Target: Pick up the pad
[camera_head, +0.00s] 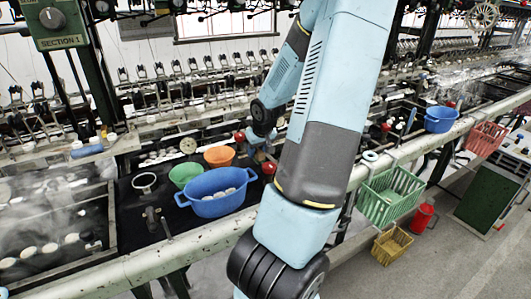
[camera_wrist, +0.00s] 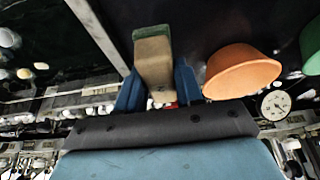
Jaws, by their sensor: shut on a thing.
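The pad (camera_wrist: 153,62) is a beige block with a green strip along its far end. It shows in the wrist view, upper middle, between the two blue fingers of my gripper (camera_wrist: 157,88). The fingers are shut on it, one on each side. In the head view my gripper (camera_head: 260,138) is small and partly hidden by my arm, just behind the bowls. I cannot make out the pad clearly there.
An orange bowl (camera_wrist: 242,72) is close to the right of my gripper in the wrist view. In the head view a blue basin (camera_head: 215,203), a green bowl (camera_head: 185,172) and a red knob (camera_head: 269,168) are nearby. A long rail (camera_head: 190,246) runs in front.

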